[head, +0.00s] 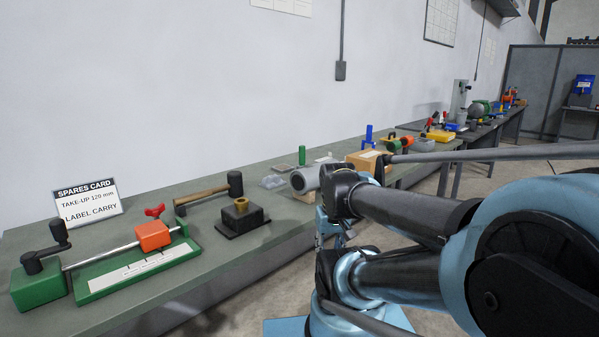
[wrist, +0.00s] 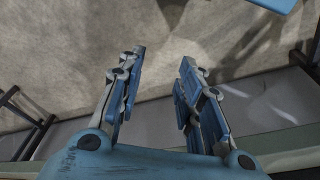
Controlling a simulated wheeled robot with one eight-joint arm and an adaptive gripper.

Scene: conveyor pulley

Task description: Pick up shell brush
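My gripper (wrist: 162,58) is open in the wrist view, its two blue and grey fingers apart with nothing between them. Bare floor shows beyond the fingertips. In the head view my arm hides most of the gripper. I cannot pick out the shell brush for certain. A small upright green thing (head: 302,155) stands on the bench near a grey cylinder (head: 305,179), but it is too small to tell whether it is a brush. The wrist view shows no brush.
A long green-topped bench (head: 205,262) runs along the wall. On it are a green take-up fixture (head: 40,286), a mallet (head: 235,184), a black block with a brass bush (head: 243,217), a spares card (head: 88,203) and a cardboard box (head: 366,159). More tools stand farther right.

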